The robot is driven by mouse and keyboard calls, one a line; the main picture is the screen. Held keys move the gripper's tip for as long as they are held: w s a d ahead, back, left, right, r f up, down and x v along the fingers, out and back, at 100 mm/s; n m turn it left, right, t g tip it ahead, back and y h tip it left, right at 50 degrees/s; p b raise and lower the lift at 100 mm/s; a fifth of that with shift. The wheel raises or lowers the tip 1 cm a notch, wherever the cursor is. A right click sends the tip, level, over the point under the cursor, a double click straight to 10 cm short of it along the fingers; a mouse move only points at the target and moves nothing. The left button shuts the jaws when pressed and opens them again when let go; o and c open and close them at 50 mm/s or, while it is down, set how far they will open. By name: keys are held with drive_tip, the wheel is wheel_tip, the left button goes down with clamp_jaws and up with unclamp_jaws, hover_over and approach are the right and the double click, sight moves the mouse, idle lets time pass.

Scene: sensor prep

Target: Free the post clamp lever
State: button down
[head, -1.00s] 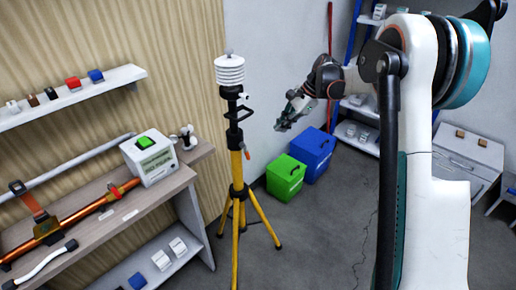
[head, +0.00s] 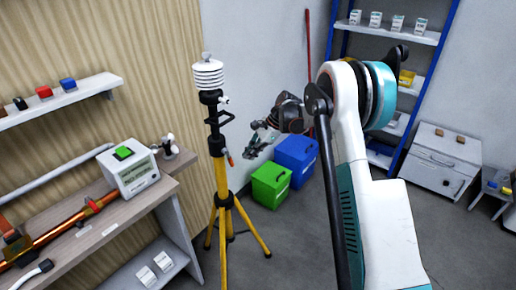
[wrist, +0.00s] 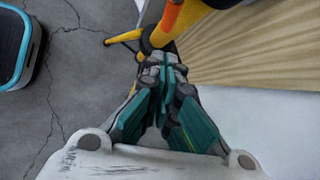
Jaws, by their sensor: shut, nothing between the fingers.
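A yellow tripod post (head: 221,178) with a black upper section and a white ribbed shield (head: 208,77) on top stands upright by the bench. A small orange clamp lever (head: 230,158) sticks out from its right side, near the black collar. My gripper (head: 251,154) is just right of the lever, with a small gap in the picture; I cannot tell the depth. In the wrist view my gripper (wrist: 163,66) is shut and empty. The yellow post (wrist: 196,20) crosses the top there, and an orange part (wrist: 172,14), likely the lever, shows beyond the fingertips.
A bench (head: 150,190) with a white box-shaped instrument (head: 133,170) is on the left. A green bin (head: 271,186) and a blue bin (head: 295,158) stand on the floor behind my gripper. Tripod legs (head: 252,227) spread over the floor. A blue-framed shelf (head: 425,85) is at the back right.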

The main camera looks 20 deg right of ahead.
sight(229, 158)
drive_tip(key=shift+s+a+f+b, duration=0.15)
drive_tip(key=shift+a+b, duration=0.25)
drive_tip(key=shift+a, duration=1.3)
drive_tip(key=shift+s+a+f, duration=0.35)
drive_tip(key=shift+a+f, duration=0.2)
drive_tip(key=shift+f, duration=0.2)
drive_tip(key=shift+r, duration=0.15)
drive_tip(key=shift+r+p, duration=0.4)
drive_tip(key=shift+r, duration=0.3)
